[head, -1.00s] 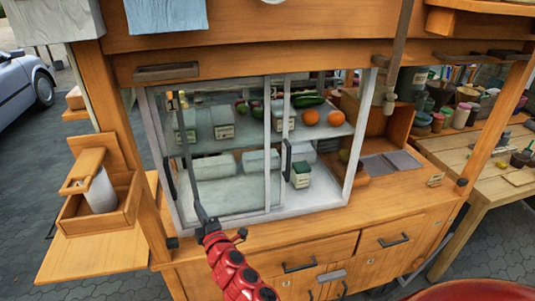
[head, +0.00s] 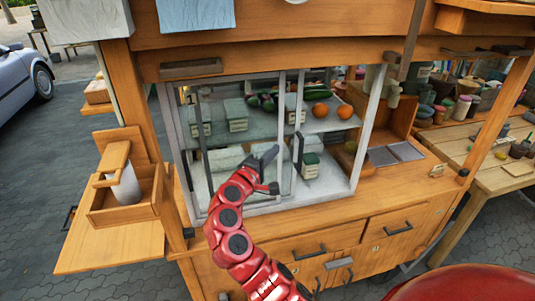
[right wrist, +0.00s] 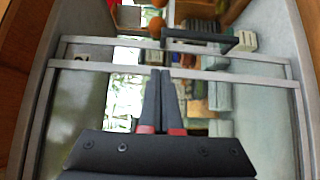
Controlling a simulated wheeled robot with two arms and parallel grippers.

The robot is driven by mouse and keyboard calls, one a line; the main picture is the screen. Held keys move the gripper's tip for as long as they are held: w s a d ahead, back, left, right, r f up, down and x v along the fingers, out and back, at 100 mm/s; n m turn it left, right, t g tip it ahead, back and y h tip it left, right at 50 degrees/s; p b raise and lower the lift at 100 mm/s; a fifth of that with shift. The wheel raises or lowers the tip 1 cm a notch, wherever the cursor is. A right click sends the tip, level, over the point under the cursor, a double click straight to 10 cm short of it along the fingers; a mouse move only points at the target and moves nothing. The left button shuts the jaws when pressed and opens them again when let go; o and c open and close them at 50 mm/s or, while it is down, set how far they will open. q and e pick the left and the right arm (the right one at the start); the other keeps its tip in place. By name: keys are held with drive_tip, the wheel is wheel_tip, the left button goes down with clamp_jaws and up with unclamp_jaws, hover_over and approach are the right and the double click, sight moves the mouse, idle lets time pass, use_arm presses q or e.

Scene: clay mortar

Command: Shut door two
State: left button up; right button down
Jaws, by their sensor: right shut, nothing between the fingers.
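The glass case has two white-framed glass sliding doors. The left glass door (head: 281,125) has its right upright near the middle of the case. A dark vertical handle (head: 299,150) stands just right of that upright, and shows as a dark bar in the right wrist view (right wrist: 205,42). I cannot tell which door is door two. My right gripper (head: 272,153) is shut and empty in front of the middle uprights, left of the handle; its fingertips (right wrist: 160,74) show together in the right wrist view. Contact with the frame cannot be told. My left gripper is not in view.
Oranges (head: 332,109), dark vegetables and small boxes sit on shelves behind the glass. A wooden counter (head: 395,185) with drawers runs below. A wooden box holding a white cylinder (head: 126,187) stands at left. A cluttered table (head: 500,175) is at right.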

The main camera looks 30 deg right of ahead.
drive_tip(key=w+d+p, duration=0.1)
drive_tip(key=d+p, duration=0.2)
drive_tip(key=d, duration=0.4)
drive_tip(key=shift+w+d, duration=0.15)
drive_tip(key=shift+d, duration=0.1)
drive_tip(key=s+d, duration=0.3)
drive_tip(key=d, duration=0.9)
drive_tip(key=s+d, duration=0.2)
drive_tip(key=d, duration=0.9)
drive_tip(key=shift+s+d+r, duration=0.15)
drive_tip(key=shift+s+d, duration=0.25)
